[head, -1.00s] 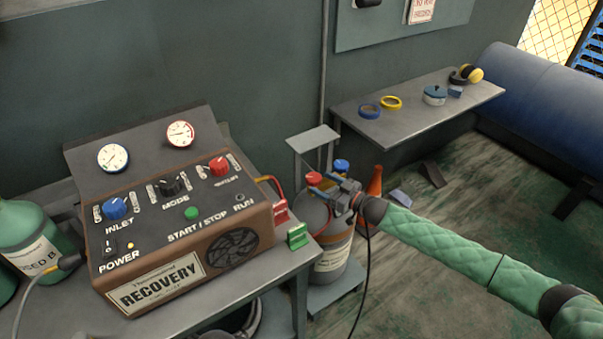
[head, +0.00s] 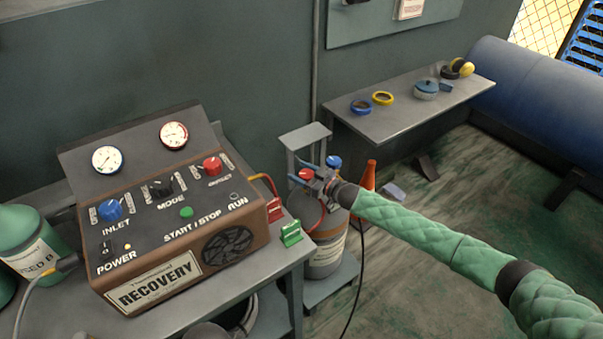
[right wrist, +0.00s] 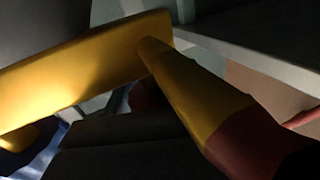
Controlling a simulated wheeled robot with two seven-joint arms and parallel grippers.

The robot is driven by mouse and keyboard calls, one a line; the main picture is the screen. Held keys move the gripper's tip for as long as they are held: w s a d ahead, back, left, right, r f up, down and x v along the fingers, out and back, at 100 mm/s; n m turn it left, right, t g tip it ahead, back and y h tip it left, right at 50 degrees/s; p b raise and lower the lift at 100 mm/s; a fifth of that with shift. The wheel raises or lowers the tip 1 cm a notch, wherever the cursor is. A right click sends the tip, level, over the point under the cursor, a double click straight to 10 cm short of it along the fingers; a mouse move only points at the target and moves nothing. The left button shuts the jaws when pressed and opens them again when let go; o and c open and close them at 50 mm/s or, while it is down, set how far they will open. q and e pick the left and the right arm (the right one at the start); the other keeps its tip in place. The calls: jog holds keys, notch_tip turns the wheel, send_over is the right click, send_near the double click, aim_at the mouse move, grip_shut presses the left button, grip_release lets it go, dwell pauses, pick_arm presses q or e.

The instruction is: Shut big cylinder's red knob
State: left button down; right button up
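The big cylinder (head: 327,252), grey with a pale label, stands on a low platform right of the bench. Its red knob (head: 306,174) and blue knob (head: 333,162) are on top. My right gripper (head: 302,171) reaches in from the right over the cylinder top. Its fingers look spread, one to each side of the red knob; contact cannot be told. The right wrist view is dark and close: it shows a yellow bar (right wrist: 85,70) and a yellow-and-red tapered part (right wrist: 205,100). The red knob is not clearly identifiable there. My left gripper is not in view.
The recovery machine (head: 175,215) sits on the bench at left, with red and green fittings at its right end. An orange cone (head: 369,176) stands behind my right wrist. A wall shelf (head: 400,117) holds tape rolls. Open floor lies to the right.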

jog(key=c, duration=0.6)
